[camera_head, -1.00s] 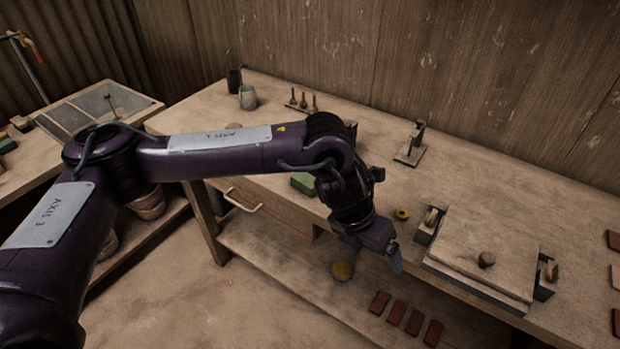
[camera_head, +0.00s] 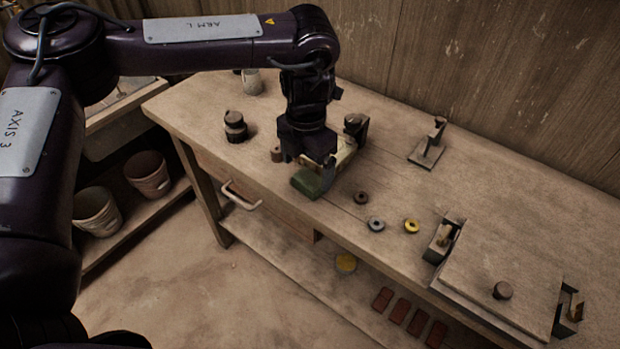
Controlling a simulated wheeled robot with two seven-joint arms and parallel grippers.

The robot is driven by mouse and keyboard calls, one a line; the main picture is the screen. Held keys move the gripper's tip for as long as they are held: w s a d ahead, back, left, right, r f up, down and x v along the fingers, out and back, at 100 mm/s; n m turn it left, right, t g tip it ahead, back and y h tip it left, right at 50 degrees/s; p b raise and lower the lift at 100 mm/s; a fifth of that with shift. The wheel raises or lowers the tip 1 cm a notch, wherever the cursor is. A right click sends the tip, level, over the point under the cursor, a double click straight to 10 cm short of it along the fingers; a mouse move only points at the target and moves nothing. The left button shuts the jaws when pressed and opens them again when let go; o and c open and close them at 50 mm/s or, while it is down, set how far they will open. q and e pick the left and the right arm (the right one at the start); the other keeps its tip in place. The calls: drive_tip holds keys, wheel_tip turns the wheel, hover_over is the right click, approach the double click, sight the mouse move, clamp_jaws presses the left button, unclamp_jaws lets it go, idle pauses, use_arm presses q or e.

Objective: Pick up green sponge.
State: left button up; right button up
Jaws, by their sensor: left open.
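The green sponge (camera_head: 308,182) is a small green block on the workbench near its front edge. My left gripper (camera_head: 322,168) is over the bench, pointing down, right at the sponge's back side, and its jaws are open. The gripper hides part of the sponge's back; I cannot tell whether a finger touches it. My right gripper is not in view.
A pale-topped block (camera_head: 342,152) stands just behind the gripper. A dark stacked weight (camera_head: 235,127) is to the left. Rings, including a yellow one (camera_head: 411,226), lie to the right. The tile press (camera_head: 500,270) fills the bench's right part. Bare bench (camera_head: 480,190) lies behind it.

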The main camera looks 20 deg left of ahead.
sight(309, 178)
use_arm(q)
drive_tip(key=shift+f, duration=0.5)
drive_tip(key=f, duration=0.1)
drive_tip(key=w+f+p, duration=0.1)
drive_tip(key=f, duration=0.1)
drive_tip(key=shift+d, duration=0.1)
drive_tip(key=shift+f, duration=0.6)
drive_tip(key=c, duration=1.1)
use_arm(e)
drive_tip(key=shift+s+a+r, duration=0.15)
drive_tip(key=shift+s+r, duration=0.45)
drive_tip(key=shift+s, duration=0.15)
use_arm(q)
drive_tip(key=shift+o, duration=0.2)
wheel_tip(309, 178, up, 8)
drive_tip(key=shift+w+r+b, duration=0.1)
drive_tip(key=shift+r+b, duration=0.05)
drive_tip(key=shift+b, duration=0.4)
wheel_tip(309, 178, up, 12)
drive_tip(key=p, duration=0.1)
drive_tip(key=shift+p, duration=0.4)
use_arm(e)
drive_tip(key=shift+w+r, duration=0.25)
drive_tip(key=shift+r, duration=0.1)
